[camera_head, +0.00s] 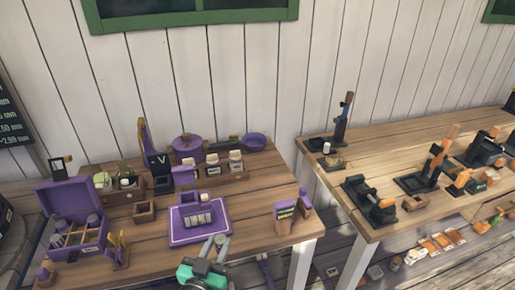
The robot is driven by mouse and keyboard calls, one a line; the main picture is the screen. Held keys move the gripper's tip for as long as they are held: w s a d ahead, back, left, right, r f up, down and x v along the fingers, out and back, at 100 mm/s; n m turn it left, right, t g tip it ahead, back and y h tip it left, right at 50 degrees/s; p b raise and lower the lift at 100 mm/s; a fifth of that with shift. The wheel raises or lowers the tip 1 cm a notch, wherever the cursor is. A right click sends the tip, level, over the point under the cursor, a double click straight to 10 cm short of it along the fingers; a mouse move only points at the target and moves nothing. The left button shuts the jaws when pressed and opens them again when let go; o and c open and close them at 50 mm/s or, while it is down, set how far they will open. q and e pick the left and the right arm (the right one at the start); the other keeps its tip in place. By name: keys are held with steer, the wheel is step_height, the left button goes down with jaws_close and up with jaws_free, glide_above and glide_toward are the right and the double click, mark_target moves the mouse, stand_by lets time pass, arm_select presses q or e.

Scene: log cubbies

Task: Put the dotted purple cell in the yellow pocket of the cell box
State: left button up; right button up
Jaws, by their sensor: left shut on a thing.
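The purple cell box (98,236) stands open at the left of the near table, its lid raised at the back. Its inside is divided into pockets, with a few purple-grey cells in some; the yellow pocket is too small to tell for sure. A purple tray (180,238) in the middle of the table holds several pale cells (199,219). My left gripper (215,241) is just in front of the tray's near edge, its grey fingers close together. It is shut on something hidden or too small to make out. I cannot pick out the dotted cell. My right gripper is not in view.
Behind the tray stand a wooden rack with white-labelled jars (214,166), a purple pot (187,148) and a purple bowl (255,141). Purple-topped wooden blocks (285,213) stand to the right. A second table (380,165) holds black and orange tools. Bare tabletop lies right of the tray.

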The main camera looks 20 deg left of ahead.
arm_select(q)
steer(key=w+a+r+n+g+y, duration=0.3)
steer(key=w+a+r+y, duration=0.3)
steer(key=r, duration=0.3)
steer(key=w+a+r+n+g+y, duration=0.2)
steer(key=w+a+r+n+y, duration=0.4)
steer(key=r, duration=0.4)
steer(key=shift+w+a+r+g+y, duration=0.35)
steer(key=shift+w+a+y, duration=0.3)
steer(key=shift+a, duration=0.5)
steer(key=shift+f, duration=0.15)
step_height(320, 180, down, 15)
steer(key=p, duration=0.3)
steer(key=shift+f, duration=0.2)
step_height(320, 180, down, 4)
steer(key=shift+f, duration=0.1)
